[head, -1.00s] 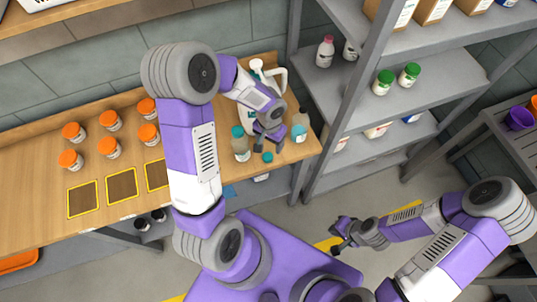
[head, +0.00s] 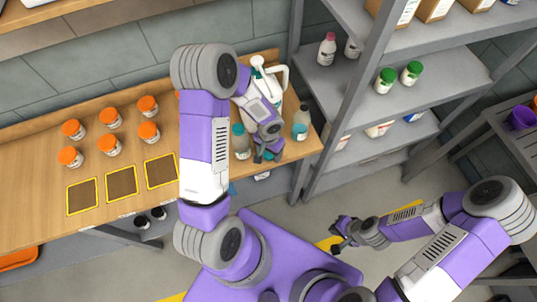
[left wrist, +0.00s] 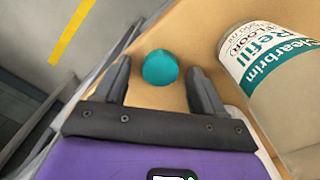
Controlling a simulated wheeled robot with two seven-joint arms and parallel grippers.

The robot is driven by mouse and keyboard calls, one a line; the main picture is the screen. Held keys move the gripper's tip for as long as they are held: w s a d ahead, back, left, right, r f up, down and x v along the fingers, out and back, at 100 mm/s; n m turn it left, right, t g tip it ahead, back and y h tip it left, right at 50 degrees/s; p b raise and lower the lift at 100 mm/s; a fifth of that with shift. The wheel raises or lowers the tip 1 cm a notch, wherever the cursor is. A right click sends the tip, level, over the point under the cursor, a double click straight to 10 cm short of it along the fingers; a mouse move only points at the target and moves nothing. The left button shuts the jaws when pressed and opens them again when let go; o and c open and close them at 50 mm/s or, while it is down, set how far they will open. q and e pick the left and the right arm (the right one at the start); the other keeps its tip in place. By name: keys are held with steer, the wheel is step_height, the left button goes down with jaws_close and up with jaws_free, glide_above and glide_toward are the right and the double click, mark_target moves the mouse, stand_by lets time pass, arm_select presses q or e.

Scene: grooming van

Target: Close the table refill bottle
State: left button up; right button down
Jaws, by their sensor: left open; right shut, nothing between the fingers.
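A loose teal cap (left wrist: 160,68) lies on the table top, between the two fingers of my left gripper (left wrist: 158,85) in the left wrist view. The fingers are open, with a gap on both sides of the cap. In the head view my left gripper (head: 266,156) is low over the table's right end and mostly covers the cap. A clear bottle with a teal label (head: 300,124) stands right of it, with no teal cap visible on top. Another bottle (head: 240,142), with a teal top, stands left. A "Clearbrim Refill" bottle (left wrist: 268,60) is beside the gripper. My right gripper (head: 338,234) is shut and empty.
A white spray bottle (head: 262,72) stands behind my left gripper. Several orange-capped jars (head: 110,118) and yellow-framed squares (head: 122,183) are on the table's left. A grey shelf (head: 400,95) stands close to the table's right end.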

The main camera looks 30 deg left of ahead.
mark_target(270, 157)
arm_select(q)
steer(key=shift+c, duration=0.3)
steer(key=c, duration=1.1)
steer(key=shift+o, duration=0.2)
steer(key=shift+s+d+r, duration=0.1)
steer(key=shift+d+r, duration=0.05)
steer(key=shift+r, duration=0.25)
steer(key=r, duration=0.6)
steer(key=shift+s+d+r, duration=0.2)
steer(key=shift+s+d, duration=0.05)
steer(key=shift+d, duration=0.05)
steer(key=s+d+b, duration=0.7)
steer(key=s+d, duration=0.5)
steer(key=d, duration=0.2)
steer(key=shift+s+d+b, duration=0.15)
steer(key=shift+b, duration=0.15)
